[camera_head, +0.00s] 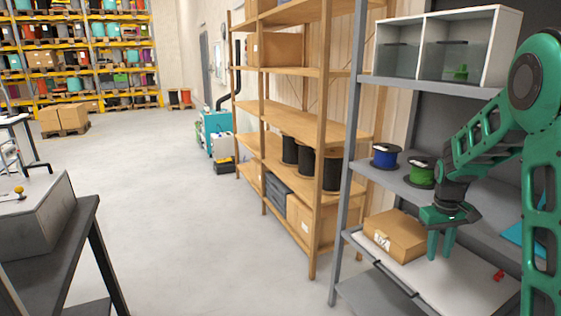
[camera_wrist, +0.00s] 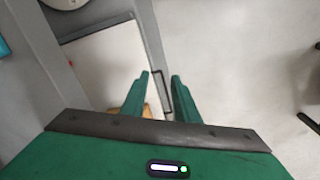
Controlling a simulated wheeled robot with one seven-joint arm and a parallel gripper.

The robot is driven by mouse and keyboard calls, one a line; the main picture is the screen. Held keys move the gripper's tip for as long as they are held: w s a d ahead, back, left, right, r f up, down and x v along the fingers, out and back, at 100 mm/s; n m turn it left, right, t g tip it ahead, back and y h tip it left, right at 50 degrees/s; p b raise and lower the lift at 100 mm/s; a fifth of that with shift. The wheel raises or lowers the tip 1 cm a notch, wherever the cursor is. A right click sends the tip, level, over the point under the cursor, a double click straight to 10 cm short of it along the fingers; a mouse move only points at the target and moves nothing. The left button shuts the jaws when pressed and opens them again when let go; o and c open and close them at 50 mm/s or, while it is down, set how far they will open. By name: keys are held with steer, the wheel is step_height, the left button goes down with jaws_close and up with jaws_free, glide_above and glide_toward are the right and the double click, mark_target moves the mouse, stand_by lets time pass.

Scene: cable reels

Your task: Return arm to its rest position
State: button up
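My gripper (camera_head: 439,244) hangs from my green arm at the right in the head view, fingers pointing down. It is in front of the grey shelf, just right of a cardboard box (camera_head: 396,234) on the white-topped lower board (camera_head: 447,288). In the wrist view the two green fingers (camera_wrist: 161,92) stand apart with nothing between them. A bit of the box (camera_wrist: 134,108) shows beside the left finger. Whether the fingers clear the box cannot be told exactly.
A blue reel (camera_head: 385,156) and a green reel (camera_head: 421,172) stand on the grey middle shelf (camera_head: 385,181) near my arm. A small red object (camera_head: 498,275) lies on the white board. A wooden rack (camera_head: 300,125) stands to the left. The floor (camera_head: 190,220) is open.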

steer(key=s+a+r+m, duration=0.1)
steer(key=s+r+m, duration=0.1)
steer(key=s, duration=0.9)
steer(key=s+a+r+m+y, duration=0.1)
steer(key=s+a+r+m, duration=0.1)
steer(key=s, duration=1)
steer(key=s+a+r+m, duration=0.2)
steer(key=s+r, duration=0.2)
steer(key=s, duration=0.7)
steer(key=shift+s+m+y, duration=0.3)
steer(key=shift+m+y, duration=0.1)
steer(key=shift+a+g, duration=0.15)
steer(key=shift+g, duration=0.15)
